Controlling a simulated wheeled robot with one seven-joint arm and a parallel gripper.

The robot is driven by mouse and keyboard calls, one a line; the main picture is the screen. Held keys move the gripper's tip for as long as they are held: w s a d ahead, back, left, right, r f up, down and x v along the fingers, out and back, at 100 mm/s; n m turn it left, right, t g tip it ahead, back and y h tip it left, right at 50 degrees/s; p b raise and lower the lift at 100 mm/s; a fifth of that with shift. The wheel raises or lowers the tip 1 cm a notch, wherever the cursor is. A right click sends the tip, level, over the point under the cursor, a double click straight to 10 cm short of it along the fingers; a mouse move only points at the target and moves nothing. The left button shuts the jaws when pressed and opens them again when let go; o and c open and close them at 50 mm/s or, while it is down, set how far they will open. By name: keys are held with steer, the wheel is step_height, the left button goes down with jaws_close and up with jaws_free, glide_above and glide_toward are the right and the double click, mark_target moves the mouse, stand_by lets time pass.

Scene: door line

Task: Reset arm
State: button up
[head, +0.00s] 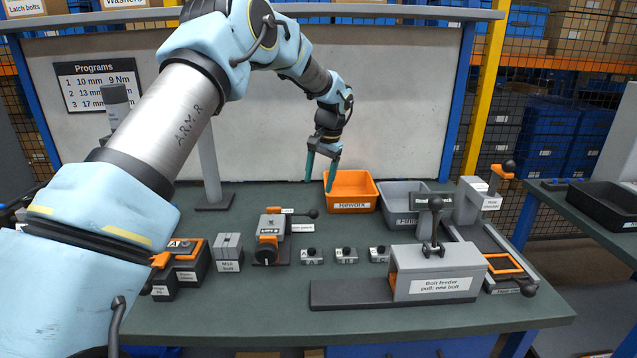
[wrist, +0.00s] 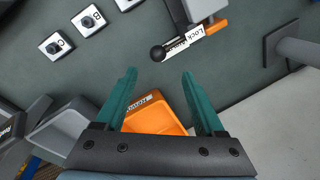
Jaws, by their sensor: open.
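My gripper (head: 321,170) hangs above the back middle of the green bench, fingers pointing down. Its two teal fingers are apart with nothing between them. It also shows open in the wrist view (wrist: 159,88). The orange Rework bin (head: 351,206) stands on the bench just to the right of my gripper in the head view. In the wrist view the orange bin (wrist: 152,118) shows between and below the fingers, partly hidden by the gripper body. My arm crosses the left of the head view and hides part of the bench.
A grey bin (head: 402,214) stands right of the orange bin. A vise-like fixture with a lever (head: 270,232) and several small labelled blocks (head: 346,255) sit mid-bench. The bolt feeder (head: 438,275) is at front right. A grey post (head: 211,165) rises at back left.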

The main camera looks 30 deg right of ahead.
steer(key=shift+a, duration=0.1)
steer(key=s+a+r+n, duration=0.1)
steer(key=s+a+n, duration=0.1)
steer(key=a, duration=0.9)
steer(key=s+a+r+n+h, duration=0.1)
steer(key=s+a+r+n, duration=0.15)
steer(key=a, duration=0.85)
steer(key=s+a+r+n, duration=0.1)
steer(key=s+a+n, duration=0.15)
steer(key=a, duration=0.85)
steer(key=s+a+f+n, duration=0.1)
steer(key=s+a+n, duration=0.2)
steer(key=s+a, duration=0.7)
steer(key=shift+s+a+f+n, duration=0.25)
steer(key=shift+s+f+n, duration=0.1)
steer(key=shift+s, duration=0.35)
steer(key=shift+o, duration=0.2)
